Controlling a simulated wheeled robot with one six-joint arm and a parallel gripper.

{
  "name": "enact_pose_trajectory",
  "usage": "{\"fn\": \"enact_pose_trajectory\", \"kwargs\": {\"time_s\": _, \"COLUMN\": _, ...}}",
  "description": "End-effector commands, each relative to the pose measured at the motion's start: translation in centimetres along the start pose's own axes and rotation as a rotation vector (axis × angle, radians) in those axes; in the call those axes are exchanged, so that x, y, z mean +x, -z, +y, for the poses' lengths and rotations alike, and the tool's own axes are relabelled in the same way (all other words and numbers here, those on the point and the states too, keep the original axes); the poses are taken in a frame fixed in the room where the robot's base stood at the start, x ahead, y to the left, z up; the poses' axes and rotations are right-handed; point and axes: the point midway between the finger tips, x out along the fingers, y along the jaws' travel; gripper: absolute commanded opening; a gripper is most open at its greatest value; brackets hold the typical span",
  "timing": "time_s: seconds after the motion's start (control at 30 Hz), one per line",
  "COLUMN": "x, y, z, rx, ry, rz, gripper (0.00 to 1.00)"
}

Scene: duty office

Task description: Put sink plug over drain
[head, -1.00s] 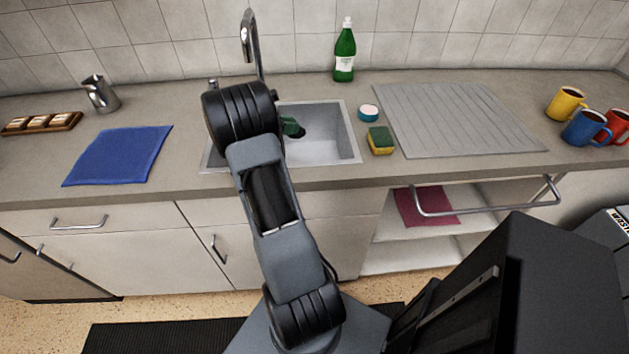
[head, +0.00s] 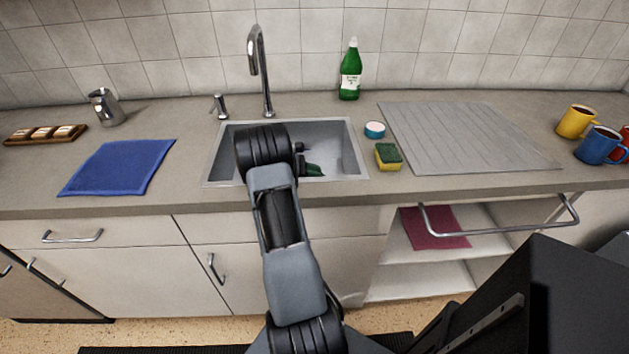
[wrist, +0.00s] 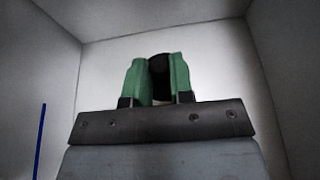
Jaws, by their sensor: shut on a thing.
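The sink (head: 360,158) is a grey rectangular basin set in the counter, and its pale inner walls surround my gripper in the wrist view. My gripper (head: 313,170) reaches into the basin, mostly hidden behind my arm in the head view. In the wrist view its green fingers (wrist: 158,64) are shut on a dark, rounded thing, which I take for the sink plug (wrist: 160,76). Most of the plug is hidden between the fingers. I cannot make out the drain in either view, nor how far the plug is from the basin floor.
The tap (head: 262,75) rises behind the sink. A yellow-green sponge (head: 388,157) and a small round tub (head: 375,129) stand right of the basin, near the ribbed drainboard (head: 470,135). A green bottle (head: 350,75) stands behind. A blue cloth (head: 118,167) lies left.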

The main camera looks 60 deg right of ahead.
Motion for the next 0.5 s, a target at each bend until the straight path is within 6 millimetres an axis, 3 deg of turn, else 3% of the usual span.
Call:
{"fn": "enact_pose_trajectory", "kwargs": {"time_s": 0.2, "x": 0.9, "y": 2.6, "z": 0.0, "rx": -0.003, "ry": 0.001, "rz": -0.001, "gripper": 0.00}}
{"fn": "enact_pose_trajectory", "kwargs": {"time_s": 0.5, "x": 1.0, "y": 2.7, "z": 0.0, "rx": -0.001, "ry": 0.000, "rz": 0.000, "gripper": 0.00}}
